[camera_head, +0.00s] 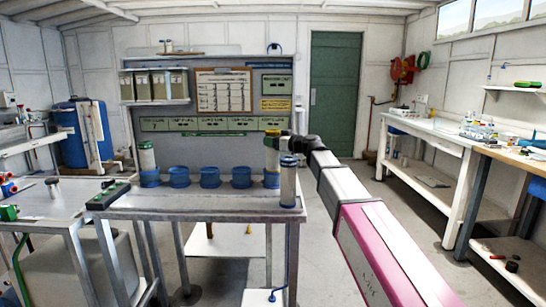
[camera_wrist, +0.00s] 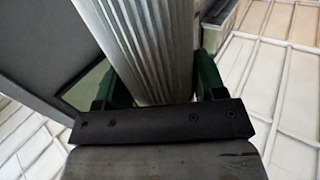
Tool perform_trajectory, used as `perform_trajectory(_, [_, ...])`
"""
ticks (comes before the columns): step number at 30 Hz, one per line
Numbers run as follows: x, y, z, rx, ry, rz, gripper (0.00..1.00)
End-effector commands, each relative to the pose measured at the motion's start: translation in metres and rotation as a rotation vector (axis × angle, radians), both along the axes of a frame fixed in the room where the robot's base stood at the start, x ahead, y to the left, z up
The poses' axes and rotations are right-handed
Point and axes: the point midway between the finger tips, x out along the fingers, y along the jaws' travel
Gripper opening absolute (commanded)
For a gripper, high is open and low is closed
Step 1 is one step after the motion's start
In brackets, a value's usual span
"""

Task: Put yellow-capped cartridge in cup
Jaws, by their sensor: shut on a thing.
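The yellow-capped cartridge (camera_head: 271,158) is upright at the right end of a row of blue cups on the metal table. My gripper (camera_head: 279,137) is shut on it near its yellow cap (camera_head: 271,134). The cartridge's lower end meets the rim of the rightmost blue cup (camera_head: 271,181); I cannot tell whether it is inside or just above or behind the rim. In the wrist view a ribbed grey cylinder (camera_wrist: 155,50) lies between the green fingers of my gripper (camera_wrist: 155,85); its cap is not visible there.
A blue-capped cartridge (camera_head: 289,180) stands at the table's right front, close to the held one. A green-capped cartridge (camera_head: 147,157) stands in the leftmost cup (camera_head: 150,179). The cups between look empty.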

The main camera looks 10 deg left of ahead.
Motion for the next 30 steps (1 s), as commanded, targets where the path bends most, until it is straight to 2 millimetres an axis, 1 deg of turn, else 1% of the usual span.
perform_trajectory(1, [0.000, 0.000, -0.006, -0.001, 0.001, 0.000, 0.37])
perform_trajectory(7, [0.000, 0.000, -0.016, 0.000, 0.001, -0.001, 0.37])
perform_trajectory(12, [0.000, 0.000, -0.039, 0.000, 0.002, -0.001, 0.37])
perform_trajectory(15, [0.000, 0.000, -0.046, 0.000, 0.001, -0.001, 0.37])
perform_trajectory(25, [0.000, 0.000, -0.048, 0.000, 0.001, -0.002, 0.37])
perform_trajectory(26, [0.000, 0.000, -0.049, 0.000, 0.000, -0.002, 0.67])
perform_trajectory(27, [0.000, 0.000, -0.049, 0.000, 0.000, -0.002, 0.80])
perform_trajectory(28, [0.000, 0.000, -0.049, 0.000, 0.000, -0.002, 0.90])
perform_trajectory(30, [0.001, 0.000, -0.049, 0.000, 0.000, -0.002, 0.90])
